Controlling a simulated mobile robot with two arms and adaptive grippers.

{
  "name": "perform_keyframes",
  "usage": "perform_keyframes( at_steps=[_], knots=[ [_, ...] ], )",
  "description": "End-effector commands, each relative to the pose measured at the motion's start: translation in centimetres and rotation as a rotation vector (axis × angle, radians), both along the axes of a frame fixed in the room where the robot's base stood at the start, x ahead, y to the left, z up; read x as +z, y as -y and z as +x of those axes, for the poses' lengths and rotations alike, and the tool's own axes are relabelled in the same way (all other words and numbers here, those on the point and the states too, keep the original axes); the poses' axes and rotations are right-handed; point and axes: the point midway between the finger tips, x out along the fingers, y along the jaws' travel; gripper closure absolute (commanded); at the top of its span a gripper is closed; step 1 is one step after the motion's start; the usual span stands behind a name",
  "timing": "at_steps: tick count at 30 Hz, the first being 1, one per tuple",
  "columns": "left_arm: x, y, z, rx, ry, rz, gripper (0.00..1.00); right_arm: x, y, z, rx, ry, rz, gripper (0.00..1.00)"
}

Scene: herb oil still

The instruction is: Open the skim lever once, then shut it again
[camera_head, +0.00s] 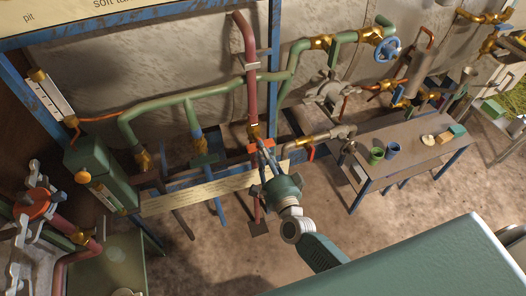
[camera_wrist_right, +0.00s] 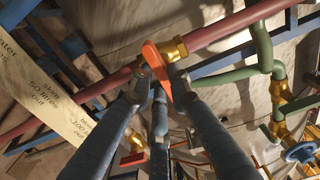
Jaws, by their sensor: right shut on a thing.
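The skim lever is an orange-red handle (camera_head: 254,148) at a brass valve (camera_head: 253,131) on the red pipe. My right gripper (camera_head: 264,147) reaches up to it from below. The lever lies roughly crosswise to the red pipe (camera_wrist_right: 215,30), beside the brass valve (camera_wrist_right: 174,49). The fingers hide part of the lever. My left gripper is not in view.
A wooden sign board (camera_head: 200,194) with lettering runs just below the valve. Another red handle (camera_head: 310,152) is close on the right. A grey table (camera_head: 405,160) with cups stands further right. Green pipes (camera_head: 190,95) and a green box (camera_head: 103,170) are on the left.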

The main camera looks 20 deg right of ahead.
Motion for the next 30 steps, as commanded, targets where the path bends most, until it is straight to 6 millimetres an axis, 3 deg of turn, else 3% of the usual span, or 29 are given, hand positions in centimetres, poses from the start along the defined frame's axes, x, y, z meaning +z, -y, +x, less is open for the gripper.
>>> perform_keyframes(
  at_steps=[30],
  knots=[
    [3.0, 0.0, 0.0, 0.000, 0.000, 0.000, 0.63, 0.2, 0.3, 0.0, 0.000, 0.025, -0.783, 1.00]
  ],
)
